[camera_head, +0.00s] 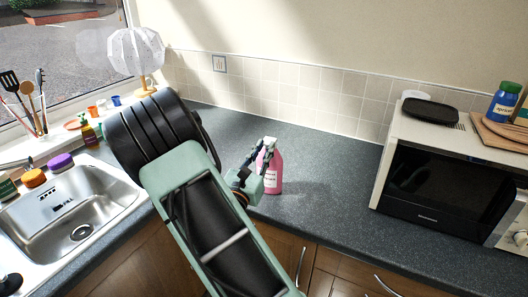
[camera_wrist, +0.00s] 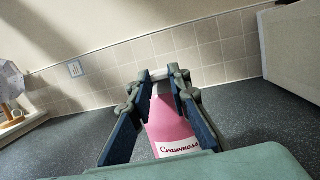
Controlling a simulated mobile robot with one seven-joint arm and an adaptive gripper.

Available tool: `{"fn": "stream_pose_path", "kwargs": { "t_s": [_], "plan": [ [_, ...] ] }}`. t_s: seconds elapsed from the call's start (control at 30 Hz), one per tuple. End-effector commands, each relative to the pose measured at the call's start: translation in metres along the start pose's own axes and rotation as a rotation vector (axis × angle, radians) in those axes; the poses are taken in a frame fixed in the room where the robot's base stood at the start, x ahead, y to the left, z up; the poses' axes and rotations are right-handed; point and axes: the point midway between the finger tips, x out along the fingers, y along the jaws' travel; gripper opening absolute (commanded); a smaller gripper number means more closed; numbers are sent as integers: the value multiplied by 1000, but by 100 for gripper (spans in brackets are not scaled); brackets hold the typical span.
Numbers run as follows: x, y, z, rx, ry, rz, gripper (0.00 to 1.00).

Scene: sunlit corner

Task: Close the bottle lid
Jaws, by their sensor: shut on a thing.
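A pink bottle (camera_head: 274,172) with a white label stands upright on the dark worktop, near its front edge. Its label reads "Crewmoss" in the wrist view (camera_wrist: 168,128). A white lid (camera_head: 269,141) is at the top of the bottle. My gripper (camera_head: 264,151) reaches the bottle's top from the left. In the wrist view my gripper's fingers (camera_wrist: 158,76) are on either side of the pale lid (camera_wrist: 159,73) and shut on it. The fingers hide part of the lid and bottle neck, so I cannot tell how the lid sits.
A microwave (camera_head: 443,182) stands to the right, with a black tray (camera_head: 431,110) on top. A steel sink (camera_head: 75,212) is at the left. A white lamp (camera_head: 136,52) stands in the back-left corner. The worktop (camera_head: 325,165) between bottle and microwave is clear.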

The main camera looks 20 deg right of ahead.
Motion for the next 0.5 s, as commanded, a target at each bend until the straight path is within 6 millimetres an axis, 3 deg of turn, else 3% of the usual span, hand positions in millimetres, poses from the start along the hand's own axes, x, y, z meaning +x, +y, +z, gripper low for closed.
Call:
{"fn": "stream_pose_path", "kwargs": {
  "t_s": [0.07,0.1,0.27,0.5],
  "plan": [
    [0,0,0,0,-1,0,0],
    [0,0,0,0,-1,0,18],
    [0,0,0,0,-1,0,35],
    [0,0,0,0,0,0,35]
  ]
}}
